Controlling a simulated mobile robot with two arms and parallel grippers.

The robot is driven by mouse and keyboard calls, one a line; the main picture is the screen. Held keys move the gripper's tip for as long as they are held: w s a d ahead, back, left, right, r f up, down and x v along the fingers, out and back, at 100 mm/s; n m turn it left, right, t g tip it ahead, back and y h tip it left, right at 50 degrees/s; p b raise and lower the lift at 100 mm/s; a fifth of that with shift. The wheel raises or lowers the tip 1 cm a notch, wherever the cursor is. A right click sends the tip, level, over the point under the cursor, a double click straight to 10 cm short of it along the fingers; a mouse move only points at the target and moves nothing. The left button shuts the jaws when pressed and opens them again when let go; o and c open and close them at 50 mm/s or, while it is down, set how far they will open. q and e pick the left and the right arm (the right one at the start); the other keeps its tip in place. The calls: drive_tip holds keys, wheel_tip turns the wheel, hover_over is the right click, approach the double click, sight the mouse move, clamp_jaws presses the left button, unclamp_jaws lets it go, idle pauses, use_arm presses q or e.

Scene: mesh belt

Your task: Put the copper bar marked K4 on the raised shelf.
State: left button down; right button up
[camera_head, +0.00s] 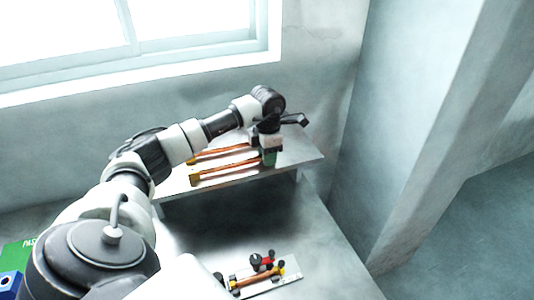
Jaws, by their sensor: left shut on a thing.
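The raised shelf (300,152) is a pale metal plate standing above the bench by the wall. Two copper bars lie along it: a nearer one (226,172) with a yellow left end and a farther one (222,152). The mark K4 cannot be read on either. My left gripper (269,157) is over the shelf at the right ends of the bars. It is shut on a copper bar, seemingly the nearer one; its fingers hide that end. Whether that bar touches the shelf cannot be told. My right gripper is not in view.
A small plate (290,279) on the bench below holds another copper-coloured bar with black, red and yellow parts. A green box (14,256) and a blue block (10,284) are at the lower left. A wall pillar (415,130) rises right of the bench.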

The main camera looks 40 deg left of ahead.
use_arm(q)
drive_tip(key=c, duration=0.8)
unclamp_jaws()
drive_tip(key=shift+r, duration=0.1)
drive_tip(key=shift+r, duration=0.2)
wheel_tip(320, 180, up, 12)
drive_tip(key=b, duration=0.3)
drive_tip(key=shift+f, duration=0.2)
